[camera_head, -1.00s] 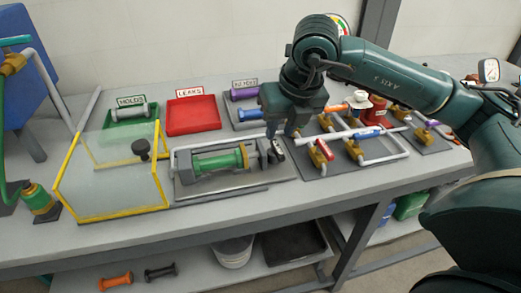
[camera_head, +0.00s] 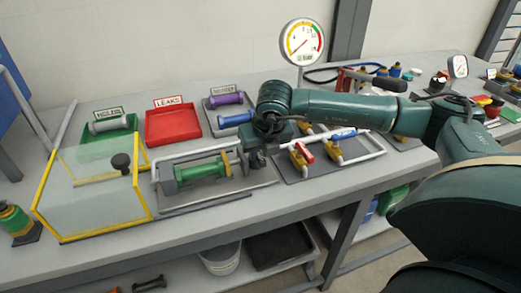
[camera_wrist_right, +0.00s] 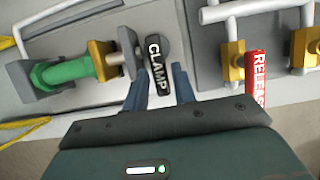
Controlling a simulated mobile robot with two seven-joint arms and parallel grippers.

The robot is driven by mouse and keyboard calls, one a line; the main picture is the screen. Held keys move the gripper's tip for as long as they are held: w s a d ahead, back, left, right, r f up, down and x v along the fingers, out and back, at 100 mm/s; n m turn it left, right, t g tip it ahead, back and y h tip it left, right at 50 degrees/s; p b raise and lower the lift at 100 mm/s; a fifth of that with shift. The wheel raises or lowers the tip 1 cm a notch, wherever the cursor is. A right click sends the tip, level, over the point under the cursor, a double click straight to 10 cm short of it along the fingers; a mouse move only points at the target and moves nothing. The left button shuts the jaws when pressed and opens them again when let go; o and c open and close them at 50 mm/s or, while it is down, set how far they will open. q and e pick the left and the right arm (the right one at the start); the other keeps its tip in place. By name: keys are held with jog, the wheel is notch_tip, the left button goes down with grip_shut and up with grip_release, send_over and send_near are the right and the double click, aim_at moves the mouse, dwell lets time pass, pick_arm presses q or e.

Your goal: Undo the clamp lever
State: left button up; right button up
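The clamp lever (camera_wrist_right: 157,65) is a black handle marked CLAMP, at the right end of a fixture holding a green cylindrical part (camera_wrist_right: 62,71). The green part also shows in the head view (camera_head: 203,168). My right gripper (camera_wrist_right: 160,88) is open, with one finger on each side of the lever's near end; I cannot tell whether either finger touches it. In the head view my right gripper (camera_head: 256,160) is low at the fixture's right end and hides most of the lever. My left gripper is not in view.
A red RELEASE lever (camera_wrist_right: 256,77) sits on the pipe assembly right of the clamp. A clear guard with yellow edges (camera_head: 90,195) stands left of the fixture. The red LEAKS tray (camera_head: 173,122) and green HOLDS tray (camera_head: 110,132) lie behind. A round gauge (camera_head: 302,42) stands at the back.

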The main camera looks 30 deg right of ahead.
jog(key=shift+f, duration=0.15)
grip_shut()
